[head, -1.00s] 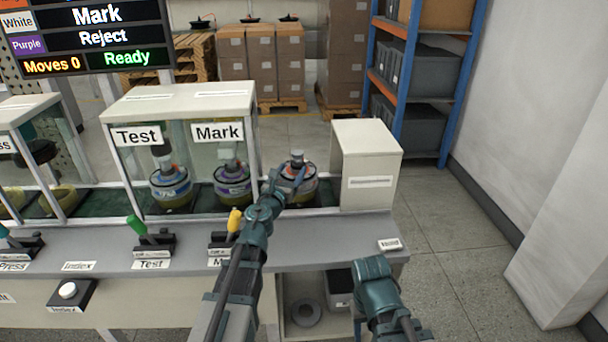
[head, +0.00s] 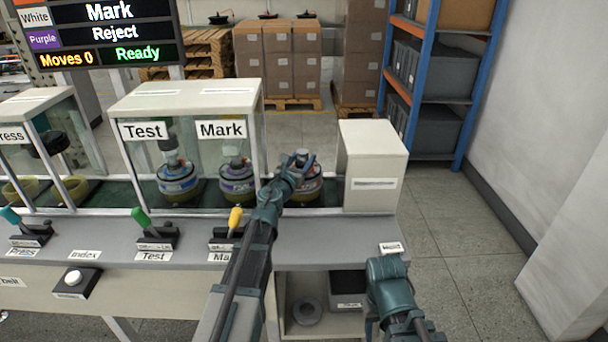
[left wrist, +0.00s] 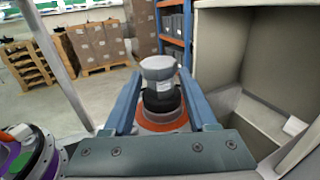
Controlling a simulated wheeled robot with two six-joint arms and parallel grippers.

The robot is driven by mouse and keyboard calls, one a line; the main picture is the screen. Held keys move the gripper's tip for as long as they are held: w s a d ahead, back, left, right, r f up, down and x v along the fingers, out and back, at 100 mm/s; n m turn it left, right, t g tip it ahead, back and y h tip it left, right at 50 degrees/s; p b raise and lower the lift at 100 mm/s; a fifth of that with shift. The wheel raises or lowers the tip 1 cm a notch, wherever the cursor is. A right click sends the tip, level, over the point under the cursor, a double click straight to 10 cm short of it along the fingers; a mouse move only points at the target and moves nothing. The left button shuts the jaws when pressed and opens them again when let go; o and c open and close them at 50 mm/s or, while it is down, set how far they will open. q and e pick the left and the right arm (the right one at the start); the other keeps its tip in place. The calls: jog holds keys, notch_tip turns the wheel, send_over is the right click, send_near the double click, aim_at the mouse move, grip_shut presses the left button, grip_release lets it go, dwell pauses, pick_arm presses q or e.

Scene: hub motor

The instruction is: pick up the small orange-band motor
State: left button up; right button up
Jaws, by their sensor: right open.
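The small orange-band motor (left wrist: 160,127) stands upright, with a grey cap, a dark neck and an orange ring low down. In the head view the motor (head: 311,183) is right of the Mark station, partly hidden by my left gripper (head: 297,165). In the left wrist view my left gripper's fingers (left wrist: 160,95) are open, one on each side of the cap and neck, with narrow gaps seeming to show. My right gripper (head: 386,268) is open and empty in front of the bench's right end.
A purple-banded motor (head: 237,178) and a blue-banded motor (head: 178,178) stand left under the clear cover. A white box-like housing (head: 372,165) stands close on the right. Lever switches line the bench front, including a yellow-handled one (head: 235,218).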

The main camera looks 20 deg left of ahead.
pick_arm(q)
grip_shut()
dwell(1.2)
